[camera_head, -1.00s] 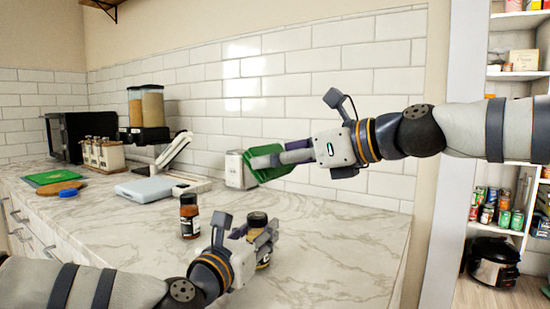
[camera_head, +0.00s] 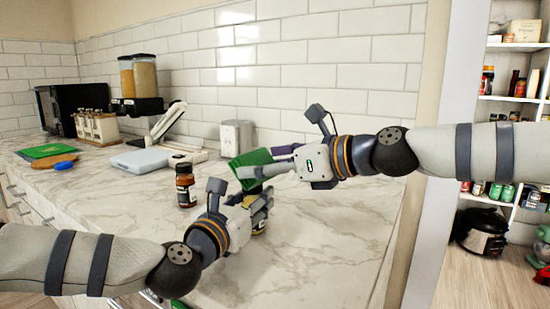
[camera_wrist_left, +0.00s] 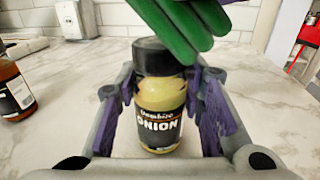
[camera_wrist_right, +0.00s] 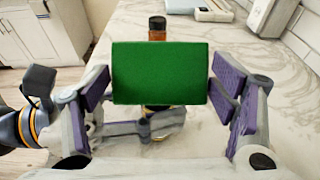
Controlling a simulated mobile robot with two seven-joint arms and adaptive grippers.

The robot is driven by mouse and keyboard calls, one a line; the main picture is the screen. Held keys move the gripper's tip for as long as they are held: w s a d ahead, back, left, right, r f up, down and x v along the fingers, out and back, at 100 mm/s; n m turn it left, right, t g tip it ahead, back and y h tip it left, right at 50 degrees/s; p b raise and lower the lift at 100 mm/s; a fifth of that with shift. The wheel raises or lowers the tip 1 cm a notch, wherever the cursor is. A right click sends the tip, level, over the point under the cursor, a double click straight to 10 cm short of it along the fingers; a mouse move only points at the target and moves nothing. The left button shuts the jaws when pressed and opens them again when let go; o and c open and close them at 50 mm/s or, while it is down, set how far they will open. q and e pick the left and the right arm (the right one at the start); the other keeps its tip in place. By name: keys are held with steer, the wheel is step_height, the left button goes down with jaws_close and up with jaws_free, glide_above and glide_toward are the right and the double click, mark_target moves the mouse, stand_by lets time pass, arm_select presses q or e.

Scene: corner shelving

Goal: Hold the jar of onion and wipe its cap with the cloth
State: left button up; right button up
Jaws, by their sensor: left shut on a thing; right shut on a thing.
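The jar of onion (camera_wrist_left: 160,97) stands upright on the counter, with a black cap and a dark label reading ONION. My left gripper (camera_wrist_left: 160,110) is shut around its body; in the head view the left gripper (camera_head: 258,208) largely hides the jar. The green cloth (camera_wrist_right: 160,73) is a flat folded piece held by my right gripper (camera_wrist_right: 160,85). In the head view the cloth (camera_head: 250,165) is just above the jar's cap. In the left wrist view the cloth (camera_wrist_left: 185,25) hangs over the cap's upper right; I cannot tell if they touch.
A second dark jar (camera_head: 185,186) stands left of my left gripper. A metal canister (camera_head: 237,137) and a pale blue scale-like box (camera_head: 145,160) stand by the wall. A green board (camera_head: 45,151) lies far left. The marble counter is clear on the right.

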mark_target(255, 161)
steer(key=shift+w+a, duration=0.4)
steer(key=shift+a, duration=0.45)
steer(key=shift+w+a, duration=0.4)
steer(key=shift+a, duration=0.4)
steer(key=d, duration=0.1)
steer(key=s+d, duration=0.1)
steer(key=d, duration=0.1)
steer(key=shift+s+d, duration=0.35)
steer(key=shift+s, duration=0.05)
step_height(255, 161, up, 8)
steer(key=d, duration=0.1)
steer(key=shift+s+d, duration=0.2)
steer(key=shift+s, duration=0.15)
steer(key=shift+f, duration=0.1)
